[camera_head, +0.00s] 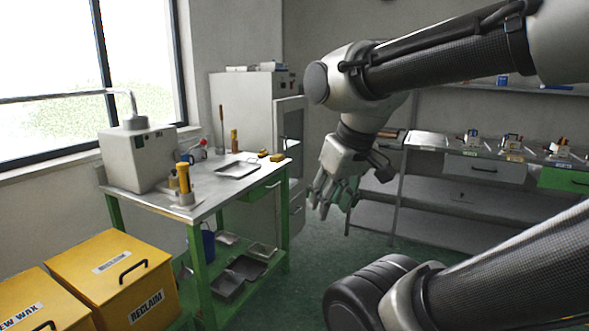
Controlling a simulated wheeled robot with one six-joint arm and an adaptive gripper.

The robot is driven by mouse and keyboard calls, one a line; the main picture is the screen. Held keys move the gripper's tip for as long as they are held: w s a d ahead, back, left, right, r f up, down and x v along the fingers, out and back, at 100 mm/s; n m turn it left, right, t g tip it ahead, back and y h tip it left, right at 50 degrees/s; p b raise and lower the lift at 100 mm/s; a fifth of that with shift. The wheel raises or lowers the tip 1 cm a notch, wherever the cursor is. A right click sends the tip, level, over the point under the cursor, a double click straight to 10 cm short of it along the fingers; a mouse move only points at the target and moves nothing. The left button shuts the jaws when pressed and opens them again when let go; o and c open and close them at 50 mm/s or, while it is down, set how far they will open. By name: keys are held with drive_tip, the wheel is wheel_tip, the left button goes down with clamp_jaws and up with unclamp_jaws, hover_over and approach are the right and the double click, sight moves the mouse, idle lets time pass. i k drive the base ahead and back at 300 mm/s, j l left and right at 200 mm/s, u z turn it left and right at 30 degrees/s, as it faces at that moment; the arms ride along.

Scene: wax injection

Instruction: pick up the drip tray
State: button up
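A shallow grey metal tray (238,169), which looks like the drip tray, lies flat on the green-legged worktable (212,197), towards its right back part. My gripper (328,203) hangs from the arm to the right of the table, apart from the tray, with its fingers pointing down. Its fingers look spread, with nothing visible between them. More metal trays (227,284) lie on the table's lower shelf, so which tray is meant is not certain from the label-free view.
A grey wax machine (138,156) and a yellow-handled tool (185,186) stand left on the table. Small yellow items (270,156) lie right of the tray. Yellow bins (114,275) stand in front. A cabinet (247,110) and shelving (480,166) stand behind. Green floor (300,280) is open between.

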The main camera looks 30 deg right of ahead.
sight(238, 171)
drive_tip(key=z, duration=0.4)
drive_tip(key=i+l, duration=0.15)
drive_tip(key=i, duration=0.3)
drive_tip(key=i+l+u, duration=0.1)
drive_tip(key=i, duration=0.35)
drive_tip(key=i+l, duration=0.2)
drive_tip(key=i, duration=0.25)
drive_tip(key=i+l+u, duration=0.1)
drive_tip(key=i, duration=0.3)
drive_tip(key=i+l, duration=0.3)
drive_tip(key=i, duration=0.15)
